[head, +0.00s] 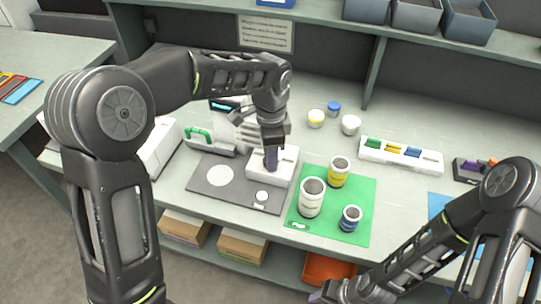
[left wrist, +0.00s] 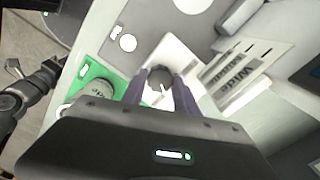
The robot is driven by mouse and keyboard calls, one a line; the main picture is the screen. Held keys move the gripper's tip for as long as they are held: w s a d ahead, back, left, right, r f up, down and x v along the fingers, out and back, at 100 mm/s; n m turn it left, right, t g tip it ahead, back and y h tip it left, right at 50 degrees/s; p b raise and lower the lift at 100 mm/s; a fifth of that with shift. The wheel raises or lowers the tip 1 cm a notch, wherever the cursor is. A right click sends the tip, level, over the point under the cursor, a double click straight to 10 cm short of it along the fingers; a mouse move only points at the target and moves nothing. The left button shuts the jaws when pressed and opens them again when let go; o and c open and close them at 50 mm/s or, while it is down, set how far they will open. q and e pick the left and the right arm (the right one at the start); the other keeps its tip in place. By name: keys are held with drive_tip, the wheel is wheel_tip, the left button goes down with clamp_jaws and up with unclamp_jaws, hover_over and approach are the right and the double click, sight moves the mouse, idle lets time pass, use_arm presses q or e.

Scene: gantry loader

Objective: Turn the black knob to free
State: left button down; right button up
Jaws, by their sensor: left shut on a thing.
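The black knob (left wrist: 159,77) sits on a small white box (left wrist: 181,52). In the left wrist view it is round and dark with a white pointer mark. My left gripper (left wrist: 163,88) is shut on the knob, one finger on each side. In the head view my left gripper (head: 271,158) points down onto the white box (head: 285,178) and hides the knob.
A grey plate (head: 212,188) with white discs lies left of the box. A green-handled device (head: 205,143) stands behind left.

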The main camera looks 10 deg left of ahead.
use_arm(q)
drive_tip(key=n, duration=0.3)
drive_tip(key=shift+n+b, duration=0.3)
drive_tip(key=shift+b, duration=0.05)
drive_tip(key=n, duration=0.3)
drive_tip(key=shift+n+b, duration=0.3)
drive_tip(key=n, duration=0.3)
drive_tip(key=shift+n, duration=0.3)
drive_tip(key=shift+n+b, duration=0.4)
drive_tip(key=shift+n, duration=1.6)
drive_tip(key=c, duration=0.9)
unclamp_jaws()
drive_tip(key=shift+c, duration=0.2)
drive_tip(key=shift+r, duration=0.15)
wheel_tip(320, 180, up, 8)
drive_tip(key=shift+f+b, duration=0.2)
drive_tip(key=shift+b, duration=0.1)
